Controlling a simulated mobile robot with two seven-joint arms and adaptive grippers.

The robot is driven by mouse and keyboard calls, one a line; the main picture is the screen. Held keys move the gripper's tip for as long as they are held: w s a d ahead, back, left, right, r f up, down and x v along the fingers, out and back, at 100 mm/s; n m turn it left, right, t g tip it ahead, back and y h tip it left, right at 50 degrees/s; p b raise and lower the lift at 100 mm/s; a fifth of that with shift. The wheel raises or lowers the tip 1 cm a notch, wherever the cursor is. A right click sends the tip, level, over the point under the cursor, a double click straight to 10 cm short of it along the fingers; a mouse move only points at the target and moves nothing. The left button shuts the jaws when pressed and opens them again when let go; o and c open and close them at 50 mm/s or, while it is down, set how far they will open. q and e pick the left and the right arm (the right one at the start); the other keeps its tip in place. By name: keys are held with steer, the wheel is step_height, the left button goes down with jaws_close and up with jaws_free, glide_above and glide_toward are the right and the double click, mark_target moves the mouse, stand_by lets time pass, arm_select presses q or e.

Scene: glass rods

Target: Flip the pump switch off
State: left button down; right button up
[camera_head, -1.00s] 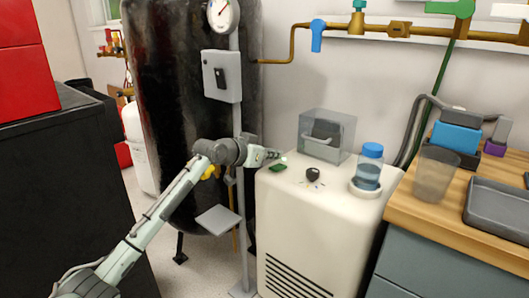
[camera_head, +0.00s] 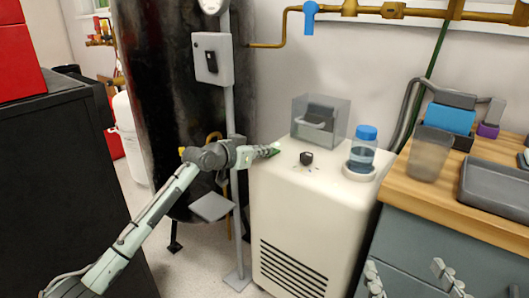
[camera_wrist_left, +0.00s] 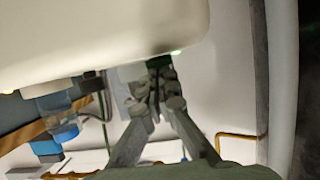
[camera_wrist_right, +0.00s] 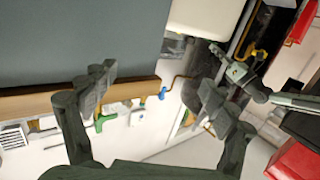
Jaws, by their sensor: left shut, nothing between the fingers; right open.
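The white cabinet (camera_head: 310,215) has a small green switch (camera_head: 274,149) at the left edge of its top. I cannot read which way it is set. My left gripper (camera_head: 264,152) is shut and empty, with its fingertips at the green switch and partly covering it. In the left wrist view, the green switch (camera_wrist_left: 158,62) shows just beyond the left gripper's fingertips (camera_wrist_left: 157,88), near a small green light. I cannot tell whether they touch. My right gripper (camera_head: 412,280) is open and empty at the bottom of the head view, in front of the drawers.
A clear cover (camera_head: 320,119) over a grey handle, a black knob (camera_head: 306,158) and a blue-capped bottle (camera_head: 363,148) stand on the cabinet top. A grey box (camera_head: 213,59) on a post is behind my left arm. A wooden counter (camera_head: 425,200) is at right.

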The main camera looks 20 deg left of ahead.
arm_select(q)
steer(key=shift+s+f, duration=0.1)
steer(key=shift+f, duration=0.2)
steer(key=shift+r, duration=0.1)
arm_select(e)
steer(key=shift+a+r+t+y, duration=0.15)
steer(key=shift+a+r+t, duration=0.1)
steer(key=shift+r, duration=0.25)
steer(key=shift+a+r+t+y, duration=0.15)
steer(key=shift+r+t, duration=0.1)
steer(key=shift+r, duration=0.25)
arm_select(q)
steer(key=shift+r, duration=0.1)
arm_select(e)
steer(key=shift+s, duration=0.1)
